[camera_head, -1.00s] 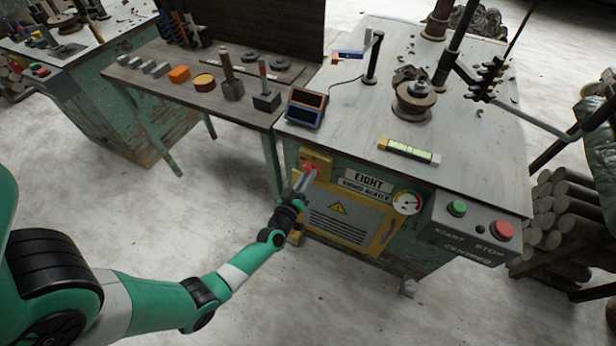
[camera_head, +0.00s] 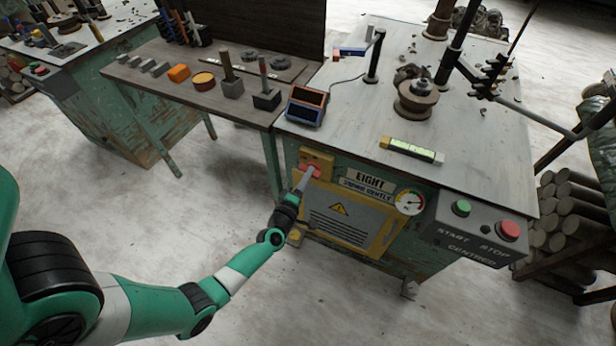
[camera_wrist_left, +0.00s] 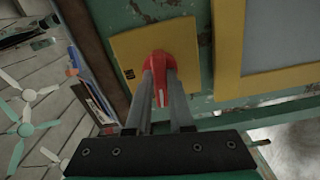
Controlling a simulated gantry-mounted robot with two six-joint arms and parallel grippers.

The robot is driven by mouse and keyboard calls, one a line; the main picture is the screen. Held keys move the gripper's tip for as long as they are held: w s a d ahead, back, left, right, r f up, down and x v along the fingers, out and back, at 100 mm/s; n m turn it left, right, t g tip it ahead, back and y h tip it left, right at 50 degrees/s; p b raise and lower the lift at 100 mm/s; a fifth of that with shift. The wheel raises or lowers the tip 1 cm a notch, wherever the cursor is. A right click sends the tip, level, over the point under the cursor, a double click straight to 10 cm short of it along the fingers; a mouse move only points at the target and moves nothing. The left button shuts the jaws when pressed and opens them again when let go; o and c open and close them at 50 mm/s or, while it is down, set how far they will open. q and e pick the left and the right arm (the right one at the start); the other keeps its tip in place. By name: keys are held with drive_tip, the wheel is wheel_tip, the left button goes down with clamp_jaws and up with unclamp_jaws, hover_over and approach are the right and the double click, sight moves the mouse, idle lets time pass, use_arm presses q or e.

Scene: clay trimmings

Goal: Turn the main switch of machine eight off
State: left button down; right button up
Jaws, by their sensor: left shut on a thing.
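The red main switch (camera_head: 311,171) sits on a yellow plate (camera_head: 318,159) at the upper left of the front of machine eight, beside its EIGHT label (camera_head: 370,179). My left gripper (camera_head: 304,180) reaches it from the lower left and is shut on its handle. In the left wrist view, the red switch (camera_wrist_left: 160,66) has its handle between the two fingers (camera_wrist_left: 161,95), with a white line along it. My right gripper is not in view.
A yellow-framed panel (camera_head: 388,243) and a gauge (camera_head: 410,202) lie right of the switch. A start/stop box (camera_head: 472,233) juts out further right. A side table (camera_head: 150,88) with blocks and tools adjoins the machine on the left. The floor in front is clear.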

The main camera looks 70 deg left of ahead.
use_arm(q)
drive_tip(key=shift+n, duration=1)
drive_tip(key=c, duration=0.8)
unclamp_jaws()
drive_tip(key=shift+d, duration=0.1)
drive_tip(key=p+v, duration=0.3)
drive_tip(key=v, duration=0.8)
drive_tip(key=shift+s, duration=0.3)
drive_tip(key=shift+d, duration=0.1)
